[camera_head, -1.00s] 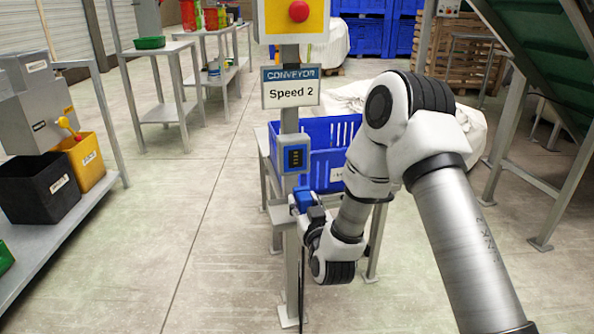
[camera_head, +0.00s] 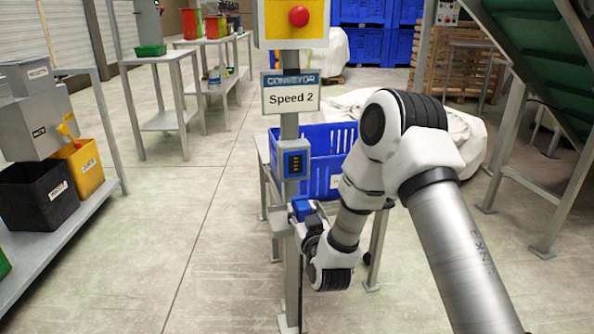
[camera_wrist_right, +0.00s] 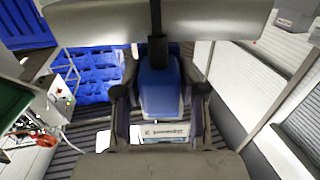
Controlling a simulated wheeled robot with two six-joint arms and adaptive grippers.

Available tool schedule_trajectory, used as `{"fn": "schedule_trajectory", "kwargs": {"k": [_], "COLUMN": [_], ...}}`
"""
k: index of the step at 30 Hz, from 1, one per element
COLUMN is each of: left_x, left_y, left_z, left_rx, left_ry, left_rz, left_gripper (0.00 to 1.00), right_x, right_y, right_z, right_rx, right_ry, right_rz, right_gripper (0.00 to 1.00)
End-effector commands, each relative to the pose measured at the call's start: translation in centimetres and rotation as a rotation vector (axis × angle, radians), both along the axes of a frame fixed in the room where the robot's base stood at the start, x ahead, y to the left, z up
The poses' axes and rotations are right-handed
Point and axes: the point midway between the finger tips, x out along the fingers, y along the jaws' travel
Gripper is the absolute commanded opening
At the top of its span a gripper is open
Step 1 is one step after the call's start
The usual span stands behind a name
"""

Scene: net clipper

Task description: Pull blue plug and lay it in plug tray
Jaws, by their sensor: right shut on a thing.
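The blue plug (camera_head: 301,208) is just below the blue-grey socket box (camera_head: 293,160) on the grey post. My right gripper (camera_head: 304,213) is shut on it. In the right wrist view the plug (camera_wrist_right: 160,92) sits between the two dark fingers, with a black cable (camera_wrist_right: 156,22) at its upper end. My left gripper is not in view.
A blue crate (camera_head: 335,140) stands on a stand behind the post. A sign reading "Conveyor Speed 2" (camera_head: 291,98) and a yellow box with a red button (camera_head: 298,17) are above. A bench with black (camera_head: 38,195) and yellow (camera_head: 82,165) bins is at left. The floor between is clear.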

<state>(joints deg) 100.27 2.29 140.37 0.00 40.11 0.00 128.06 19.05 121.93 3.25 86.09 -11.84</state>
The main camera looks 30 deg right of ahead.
Motion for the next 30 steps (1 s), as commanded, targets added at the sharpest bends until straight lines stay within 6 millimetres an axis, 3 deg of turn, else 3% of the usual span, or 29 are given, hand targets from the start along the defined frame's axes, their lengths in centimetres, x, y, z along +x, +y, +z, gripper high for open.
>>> {"fn": "schedule_trajectory", "kwargs": {"k": [19, 30], "left_x": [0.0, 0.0], "left_y": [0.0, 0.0], "left_z": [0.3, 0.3], "left_rx": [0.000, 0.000], "left_ry": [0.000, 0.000], "left_rz": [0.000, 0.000], "left_gripper": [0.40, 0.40], "right_x": [2.9, 3.1], "right_y": [-1.0, -1.0], "right_z": [0.1, 0.0], "right_rx": [-0.001, 0.000], "right_ry": [-0.002, -0.001], "right_rz": [0.000, 0.000], "right_gripper": [0.00, 0.00]}}
